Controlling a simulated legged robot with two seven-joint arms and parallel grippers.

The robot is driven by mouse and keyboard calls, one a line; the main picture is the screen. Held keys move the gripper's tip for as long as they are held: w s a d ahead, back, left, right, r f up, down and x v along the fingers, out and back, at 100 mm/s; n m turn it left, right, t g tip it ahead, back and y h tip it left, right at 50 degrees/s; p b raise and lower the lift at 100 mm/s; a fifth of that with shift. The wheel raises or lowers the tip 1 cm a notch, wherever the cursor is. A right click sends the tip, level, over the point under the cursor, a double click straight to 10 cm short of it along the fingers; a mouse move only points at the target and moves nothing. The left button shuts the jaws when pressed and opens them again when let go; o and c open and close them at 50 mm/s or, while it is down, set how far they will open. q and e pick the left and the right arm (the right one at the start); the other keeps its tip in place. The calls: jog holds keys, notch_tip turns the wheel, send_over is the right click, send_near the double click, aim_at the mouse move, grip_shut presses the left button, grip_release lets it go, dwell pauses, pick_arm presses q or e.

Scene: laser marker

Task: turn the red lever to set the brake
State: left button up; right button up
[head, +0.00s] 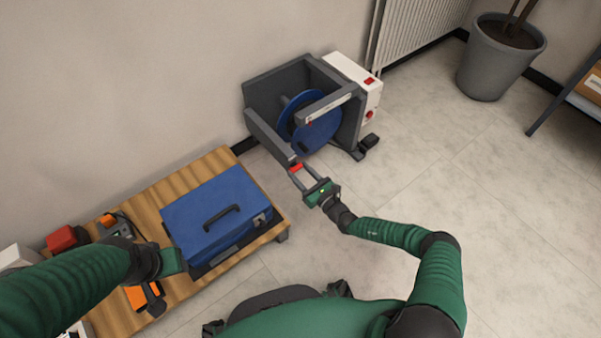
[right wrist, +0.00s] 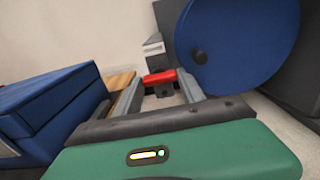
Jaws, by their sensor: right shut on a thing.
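The red lever (head: 296,168) sits at the front lower corner of the grey laser marker frame (head: 268,135), which holds a blue disc (head: 318,132). My right gripper (head: 298,170) reaches it from the lower right, with its fingers on either side of the red lever. In the right wrist view the red lever (right wrist: 160,77) lies crosswise between the two grey fingertips (right wrist: 160,80), and the gripper is shut on it. The blue disc (right wrist: 240,45) is just beyond, to the right. My left gripper (head: 172,262) is by the blue case's left side; its fingers are hidden.
A blue case (head: 215,210) with a dark handle lies on a slatted wooden pallet (head: 180,183) at left, with orange and red tools beside it. A white box (head: 355,80) with red switches adjoins the frame. A plant pot (head: 500,58) stands far right.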

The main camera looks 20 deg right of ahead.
jog(key=shift+c, duration=1.1)
jog(key=shift+m, duration=0.3)
jog(key=shift+d+m, duration=0.15)
jog(key=shift+m, duration=4.2)
jog(key=shift+d+m, duration=0.1)
jog(key=shift+m, duration=4.25)
